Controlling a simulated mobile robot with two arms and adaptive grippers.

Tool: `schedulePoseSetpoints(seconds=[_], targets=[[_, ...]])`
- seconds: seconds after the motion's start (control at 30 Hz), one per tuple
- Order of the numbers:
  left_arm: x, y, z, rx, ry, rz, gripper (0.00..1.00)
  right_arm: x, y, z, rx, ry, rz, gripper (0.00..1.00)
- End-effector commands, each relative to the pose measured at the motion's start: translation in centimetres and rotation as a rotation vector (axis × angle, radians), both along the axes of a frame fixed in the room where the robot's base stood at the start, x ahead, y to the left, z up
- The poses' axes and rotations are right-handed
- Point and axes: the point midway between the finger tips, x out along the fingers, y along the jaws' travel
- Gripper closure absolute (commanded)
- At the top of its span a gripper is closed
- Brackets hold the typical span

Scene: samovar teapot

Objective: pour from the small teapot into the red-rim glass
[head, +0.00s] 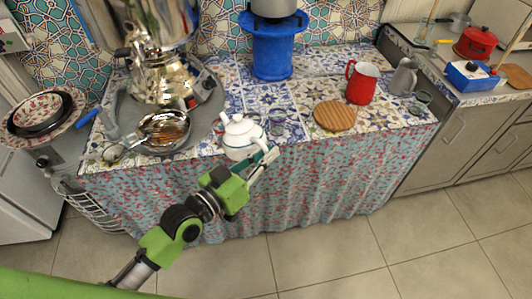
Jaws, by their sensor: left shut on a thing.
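The small white teapot (240,137) is at the front edge of the tiled counter, in the middle of the head view. My left gripper (267,159) reaches it from the front right and is shut on it. The fingers hide part of its lower right side. I cannot tell whether the teapot touches the counter. A small clear glass (277,122) stands just right of the teapot. Its rim colour is too small to tell. Other small glassware (421,101) stands at the counter's right end. My right gripper is not in view.
A shiny samovar (160,75) stands at the back left, with a metal bowl (164,131) in front. A blue stand (272,52) is at the back. A round wooden board (334,115), red mug (361,83) and grey pitcher (403,77) stand at the right.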

Motion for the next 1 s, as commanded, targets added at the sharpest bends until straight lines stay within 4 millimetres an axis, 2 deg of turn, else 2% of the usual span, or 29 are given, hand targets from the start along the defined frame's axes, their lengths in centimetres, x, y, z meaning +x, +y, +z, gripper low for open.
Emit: schedulePoseSetpoints(seconds=[0.03, 1.0], targets=[[0.1, 0.0, 0.5, -0.005, -0.005, 0.001, 1.00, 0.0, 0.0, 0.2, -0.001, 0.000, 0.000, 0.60], [0.3, 0.3, 2.4, -0.060, 0.054, 0.002, 1.00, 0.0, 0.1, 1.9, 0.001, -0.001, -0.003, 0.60]])
